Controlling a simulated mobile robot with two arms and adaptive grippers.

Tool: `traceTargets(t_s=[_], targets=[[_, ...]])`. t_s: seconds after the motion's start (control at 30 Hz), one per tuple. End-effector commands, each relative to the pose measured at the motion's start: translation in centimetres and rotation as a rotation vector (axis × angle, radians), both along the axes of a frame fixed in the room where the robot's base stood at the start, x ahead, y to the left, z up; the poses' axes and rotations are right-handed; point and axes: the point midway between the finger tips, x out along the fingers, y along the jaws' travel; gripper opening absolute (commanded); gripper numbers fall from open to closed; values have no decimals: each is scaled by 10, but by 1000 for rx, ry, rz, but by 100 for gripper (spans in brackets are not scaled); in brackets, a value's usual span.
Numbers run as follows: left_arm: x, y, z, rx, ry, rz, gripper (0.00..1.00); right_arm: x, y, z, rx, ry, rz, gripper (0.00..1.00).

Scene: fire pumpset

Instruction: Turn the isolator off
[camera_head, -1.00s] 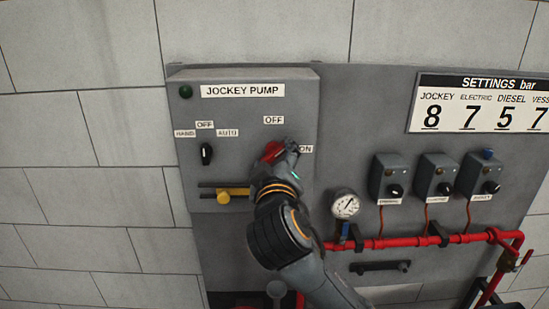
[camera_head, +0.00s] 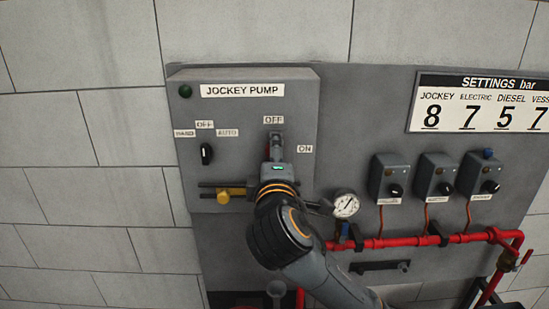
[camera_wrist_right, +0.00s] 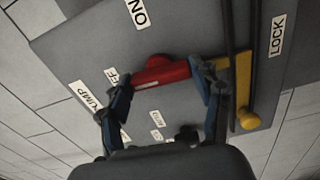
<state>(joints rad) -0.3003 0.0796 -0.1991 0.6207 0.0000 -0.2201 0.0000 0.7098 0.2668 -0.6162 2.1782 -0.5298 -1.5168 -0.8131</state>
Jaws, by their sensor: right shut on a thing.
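The isolator is a red rotary handle (camera_wrist_right: 162,72) on the grey JOCKEY PUMP box (camera_head: 225,110). Only a sliver of red shows beside my gripper in the head view. My right gripper (camera_head: 275,145) reaches up to it from below right, pointing straight up at the OFF label (camera_head: 274,120). The ON label (camera_head: 305,149) is to the right of it. In the right wrist view my gripper's two fingers (camera_wrist_right: 160,75) are on either side of the red handle, shut on it. The handle's far side is hidden. My left gripper is not in view.
A black selector knob (camera_head: 206,154) sits left of the isolator, with a yellow lock bar (camera_head: 232,193) below it. A pressure gauge (camera_head: 345,205), small switch boxes (camera_head: 436,178) and a red pipe (camera_head: 400,241) are to the right.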

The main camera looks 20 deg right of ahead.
Motion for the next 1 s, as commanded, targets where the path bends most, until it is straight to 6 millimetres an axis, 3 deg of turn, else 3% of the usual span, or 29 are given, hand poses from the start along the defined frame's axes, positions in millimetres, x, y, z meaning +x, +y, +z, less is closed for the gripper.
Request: traceTargets(t_s=[0.67,0.7,0.8,1.0], targets=[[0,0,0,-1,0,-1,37,0,1,-1,-67,21,2,33],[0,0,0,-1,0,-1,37,0,1,-1,-67,21,2,67],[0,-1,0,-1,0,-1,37,0,0,-1,-66,21,1,87],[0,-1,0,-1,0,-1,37,0,0,0,-64,19,1,88]])
